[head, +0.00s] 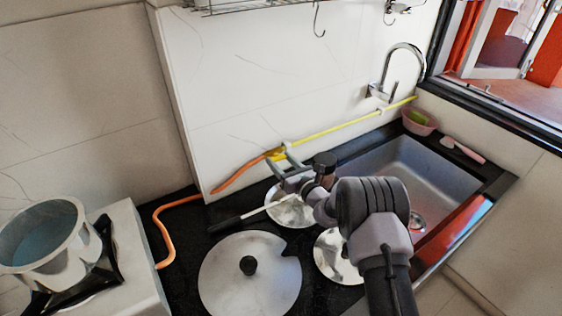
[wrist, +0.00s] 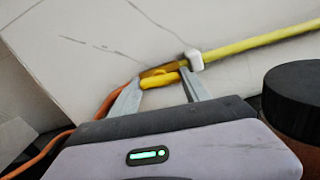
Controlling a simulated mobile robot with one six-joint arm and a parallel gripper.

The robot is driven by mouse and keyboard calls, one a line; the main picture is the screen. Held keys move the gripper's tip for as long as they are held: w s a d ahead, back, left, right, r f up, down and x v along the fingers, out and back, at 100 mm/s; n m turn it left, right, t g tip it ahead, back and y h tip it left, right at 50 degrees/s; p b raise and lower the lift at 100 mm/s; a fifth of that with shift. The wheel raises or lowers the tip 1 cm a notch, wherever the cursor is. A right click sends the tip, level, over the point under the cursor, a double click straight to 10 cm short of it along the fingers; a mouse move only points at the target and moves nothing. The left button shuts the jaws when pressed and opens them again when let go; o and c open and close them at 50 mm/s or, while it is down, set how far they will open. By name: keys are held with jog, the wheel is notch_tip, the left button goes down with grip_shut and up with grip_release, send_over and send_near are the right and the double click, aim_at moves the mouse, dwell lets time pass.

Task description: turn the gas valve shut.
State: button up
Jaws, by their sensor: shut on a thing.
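The gas valve (wrist: 160,78) has a yellow handle and a brass-coloured body. It sits on the wall where the yellow gas pipe (wrist: 245,42) meets the orange hose (wrist: 112,101). The valve shows small in the head view (head: 277,157), partly behind my fingers. My gripper (wrist: 160,87) has one finger on each side of the yellow handle and is shut on it. The handle appears to lie roughly along the pipe's line. The exact finger contact is too small to tell.
A white clip (wrist: 194,60) holds the pipe close right of the valve. A dark-capped jar (wrist: 300,95) stands near my gripper's right. Below lie pot lids (head: 250,275) on the black counter. The sink (head: 410,180) is right; a stove with a pot (head: 42,235) is left.

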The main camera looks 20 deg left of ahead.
jog(key=m, duration=0.4)
jog(key=shift+p, duration=0.35)
jog(key=m, duration=0.4)
jog(key=shift+p, duration=0.3)
jog(key=m, duration=0.4)
jog(key=shift+m+p, duration=0.3)
jog(key=shift+p, duration=0.05)
jog(key=shift+m+p, duration=0.3)
jog(key=shift+m, duration=1.6)
jog(key=o, duration=1.4)
jog(key=p+v, duration=0.4)
jog(key=v, duration=1.3)
jog(key=shift+s+d, duration=0.15)
jog(key=shift+s, duration=0.05)
